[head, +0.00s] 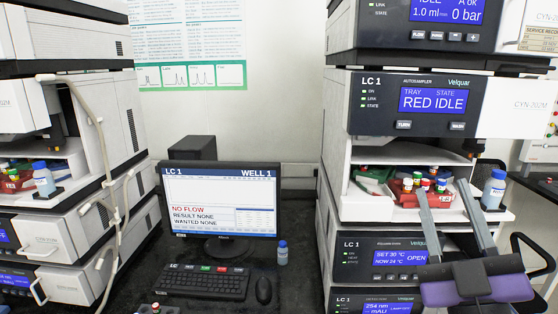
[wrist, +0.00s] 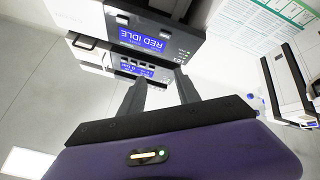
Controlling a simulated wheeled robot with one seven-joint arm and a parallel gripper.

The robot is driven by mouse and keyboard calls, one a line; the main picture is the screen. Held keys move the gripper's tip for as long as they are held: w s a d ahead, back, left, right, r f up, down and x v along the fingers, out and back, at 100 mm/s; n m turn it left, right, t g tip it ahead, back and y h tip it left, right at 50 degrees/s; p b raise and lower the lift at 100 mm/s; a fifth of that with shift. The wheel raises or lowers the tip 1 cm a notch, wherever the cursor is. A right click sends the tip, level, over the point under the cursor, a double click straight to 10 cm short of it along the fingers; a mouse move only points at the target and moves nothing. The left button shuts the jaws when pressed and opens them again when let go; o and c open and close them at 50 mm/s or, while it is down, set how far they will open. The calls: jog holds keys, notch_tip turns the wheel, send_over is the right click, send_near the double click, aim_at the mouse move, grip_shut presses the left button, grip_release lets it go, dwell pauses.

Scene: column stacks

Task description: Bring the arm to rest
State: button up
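My gripper (head: 443,192) is at the lower right of the head view, in front of the right instrument stack. Its purple body is low, and its two grey fingers point up and away toward the autosampler's (head: 400,105) open bay. The fingers stand apart with nothing seen between them. In the wrist view the gripper (wrist: 162,82) also shows two separated fingers, with the autosampler (wrist: 150,35) upside down beyond them. A red tray (head: 407,198) with several capped vials is in the bay behind the fingertips. I cannot tell the exact gap to it.
A blue-capped bottle (head: 494,189) stands close to the right finger. The monitor (head: 219,200), keyboard (head: 205,284), mouse (head: 263,290) and a small bottle (head: 282,253) are on the dark bench between the stacks. The left stack (head: 110,120) has hanging tubes. A chair is at the right edge.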

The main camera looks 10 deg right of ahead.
jog(key=s+a+f+g+y, duration=0.2)
jog(key=s+a+f+y, duration=0.25)
jog(key=f, duration=0.45)
jog(key=s+a+f+g+y, duration=0.1)
jog(key=s+a+f+y, duration=0.3)
jog(key=f, duration=0.5)
jog(key=s+a+f+m+g+h, duration=0.1)
jog(key=s+f+g, duration=0.2)
jog(key=s+f, duration=0.4)
jog(key=s+a+f+m+g+h, duration=0.1)
jog(key=s+f+m+g, duration=0.1)
jog(key=s+f, duration=0.5)
jog(key=s+g, duration=0.1)
jog(key=s, duration=0.4)
jog(key=shift+s+a+f+g, duration=0.35)
jog(key=shift+g, duration=0.05)
